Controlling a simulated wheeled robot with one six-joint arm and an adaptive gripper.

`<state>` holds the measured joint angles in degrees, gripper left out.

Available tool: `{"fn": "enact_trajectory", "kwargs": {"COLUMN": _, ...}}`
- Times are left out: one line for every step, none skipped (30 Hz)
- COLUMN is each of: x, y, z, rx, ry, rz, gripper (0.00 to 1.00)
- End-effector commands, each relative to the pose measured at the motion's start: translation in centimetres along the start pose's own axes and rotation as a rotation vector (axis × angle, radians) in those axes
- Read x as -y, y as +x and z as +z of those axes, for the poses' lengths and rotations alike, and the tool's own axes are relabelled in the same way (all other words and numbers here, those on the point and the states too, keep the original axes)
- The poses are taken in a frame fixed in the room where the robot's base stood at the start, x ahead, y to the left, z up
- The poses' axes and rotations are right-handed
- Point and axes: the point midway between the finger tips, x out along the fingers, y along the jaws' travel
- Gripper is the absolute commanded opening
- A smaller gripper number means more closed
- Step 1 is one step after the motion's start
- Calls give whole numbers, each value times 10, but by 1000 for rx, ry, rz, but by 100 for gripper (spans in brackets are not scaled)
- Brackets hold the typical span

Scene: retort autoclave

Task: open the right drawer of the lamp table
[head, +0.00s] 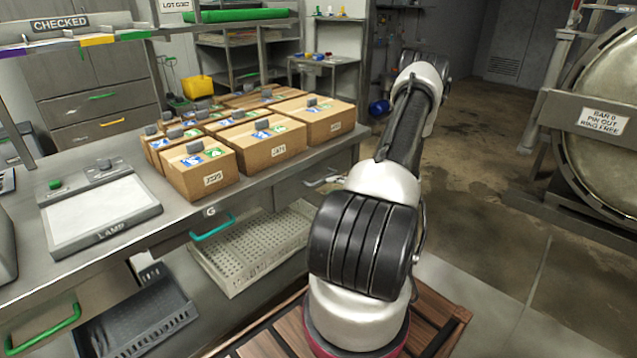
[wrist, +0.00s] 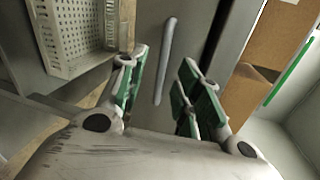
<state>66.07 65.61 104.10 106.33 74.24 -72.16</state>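The lamp table (head: 110,262) is a grey metal bench with a white panel marked LAMP on top. In the wrist view a plain grey bar handle (wrist: 167,60) stands on a grey drawer front (wrist: 196,35), which looks closed. A pale grey piece (head: 322,182), apparently this handle, shows under the bench edge beside my arm in the head view. My gripper (wrist: 163,75) is open, with green-padded fingers on either side of the handle's line. I cannot tell whether the fingertips reach around the bar; no contact shows. My arm hides the gripper in the head view.
A teal handle (head: 212,228) and a green handle (head: 42,330) sit further left along the bench front. A perforated tray (head: 250,250) lies below; it also shows in the wrist view (wrist: 75,30). Cardboard boxes (head: 272,148) crowd the top. Floor at right is open before the autoclave (head: 603,165).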

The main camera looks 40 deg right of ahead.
Motion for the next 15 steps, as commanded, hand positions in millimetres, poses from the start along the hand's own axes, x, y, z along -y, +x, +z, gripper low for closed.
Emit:
{"fn": "enact_trajectory", "kwargs": {"x": 3, "y": 1, "z": -2, "rx": -14, "ry": -39, "rz": -12, "gripper": 34}}
{"fn": "enact_trajectory", "kwargs": {"x": 4, "y": 1, "z": -2, "rx": -16, "ry": -66, "rz": -16, "gripper": 34}}
{"fn": "enact_trajectory", "kwargs": {"x": 4, "y": 2, "z": -2, "rx": -13, "ry": -95, "rz": -17, "gripper": 34}}
{"fn": "enact_trajectory", "kwargs": {"x": 4, "y": 2, "z": -2, "rx": -12, "ry": -111, "rz": -18, "gripper": 34}}
{"fn": "enact_trajectory", "kwargs": {"x": 4, "y": 4, "z": -1, "rx": -12, "ry": -123, "rz": -18, "gripper": 34}}
{"fn": "enact_trajectory", "kwargs": {"x": 4, "y": 7, "z": -1, "rx": -11, "ry": -132, "rz": -17, "gripper": 34}}
{"fn": "enact_trajectory", "kwargs": {"x": 4, "y": 10, "z": -1, "rx": -10, "ry": -135, "rz": -17, "gripper": 34}}
{"fn": "enact_trajectory", "kwargs": {"x": 4, "y": 14, "z": -1, "rx": -9, "ry": -135, "rz": -17, "gripper": 34}}
{"fn": "enact_trajectory", "kwargs": {"x": 5, "y": 20, "z": -1, "rx": -9, "ry": -135, "rz": -17, "gripper": 34}}
{"fn": "enact_trajectory", "kwargs": {"x": 5, "y": 26, "z": 0, "rx": -8, "ry": -135, "rz": -17, "gripper": 34}}
{"fn": "enact_trajectory", "kwargs": {"x": 4, "y": 31, "z": 0, "rx": -7, "ry": -134, "rz": -17, "gripper": 34}}
{"fn": "enact_trajectory", "kwargs": {"x": 4, "y": 38, "z": 0, "rx": -7, "ry": -133, "rz": -16, "gripper": 34}}
{"fn": "enact_trajectory", "kwargs": {"x": 5, "y": 43, "z": 0, "rx": -8, "ry": -133, "rz": -16, "gripper": 34}}
{"fn": "enact_trajectory", "kwargs": {"x": 5, "y": 48, "z": 0, "rx": -8, "ry": -134, "rz": -16, "gripper": 34}}
{"fn": "enact_trajectory", "kwargs": {"x": 5, "y": 55, "z": 0, "rx": -7, "ry": -133, "rz": -16, "gripper": 34}}
